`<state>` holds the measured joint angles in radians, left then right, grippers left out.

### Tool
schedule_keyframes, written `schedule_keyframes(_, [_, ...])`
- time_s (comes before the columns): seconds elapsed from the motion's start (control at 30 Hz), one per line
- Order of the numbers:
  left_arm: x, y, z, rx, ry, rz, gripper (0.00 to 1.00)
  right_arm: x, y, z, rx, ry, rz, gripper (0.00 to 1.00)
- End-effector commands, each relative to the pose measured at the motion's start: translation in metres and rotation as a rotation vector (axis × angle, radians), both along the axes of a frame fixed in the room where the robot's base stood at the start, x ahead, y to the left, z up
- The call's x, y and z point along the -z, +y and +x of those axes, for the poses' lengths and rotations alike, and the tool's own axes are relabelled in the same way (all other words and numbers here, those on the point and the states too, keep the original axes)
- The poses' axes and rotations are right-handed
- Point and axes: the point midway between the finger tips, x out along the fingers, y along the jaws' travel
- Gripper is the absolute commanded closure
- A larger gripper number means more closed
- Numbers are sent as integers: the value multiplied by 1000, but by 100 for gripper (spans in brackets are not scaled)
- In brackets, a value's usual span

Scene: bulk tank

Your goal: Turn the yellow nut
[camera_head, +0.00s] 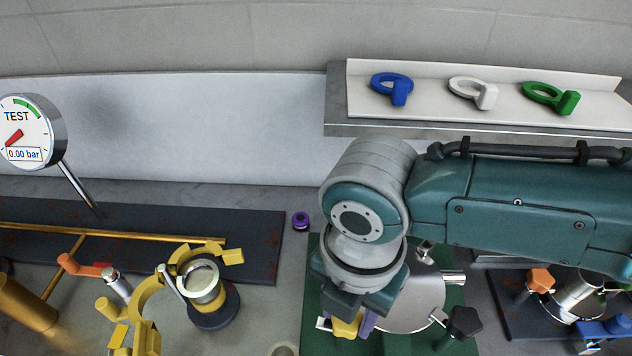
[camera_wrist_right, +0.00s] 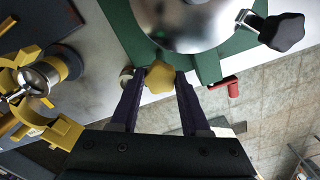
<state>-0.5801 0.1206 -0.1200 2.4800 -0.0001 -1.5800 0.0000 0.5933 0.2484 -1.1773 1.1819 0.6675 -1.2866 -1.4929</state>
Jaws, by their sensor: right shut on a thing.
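The yellow nut (camera_wrist_right: 159,77) is a lobed knob at the edge of a round metal lid in the right wrist view. Part of it also shows in the head view (camera_head: 345,328), below my right wrist. My right gripper (camera_wrist_right: 158,82) has its two dark purple fingers on either side of the nut and is shut on it. In the head view my right arm comes in from the right, and its wrist hides most of the gripper and part of the lid (camera_head: 412,302). My left gripper is in neither view.
A black knob (camera_head: 465,322) sits at the lid's right. At left are a yellow open clamp (camera_head: 150,300), a pipe fitting (camera_head: 205,284) and a gauge (camera_head: 30,132) reading 0.00 bar. Blue, white and green rings lie on a shelf (camera_head: 430,128) behind my arm.

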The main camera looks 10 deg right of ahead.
Motion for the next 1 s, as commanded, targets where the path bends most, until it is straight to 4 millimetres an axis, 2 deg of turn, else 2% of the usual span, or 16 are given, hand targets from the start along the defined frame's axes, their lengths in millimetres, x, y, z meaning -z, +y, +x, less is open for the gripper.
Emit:
schedule_keyframes(0.6, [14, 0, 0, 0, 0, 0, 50, 0, 1, 0, -573, 0, 1, 100])
schedule_keyframes(1.0, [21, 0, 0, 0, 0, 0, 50, 0, 1, 0, -815, 0, 1, 100])
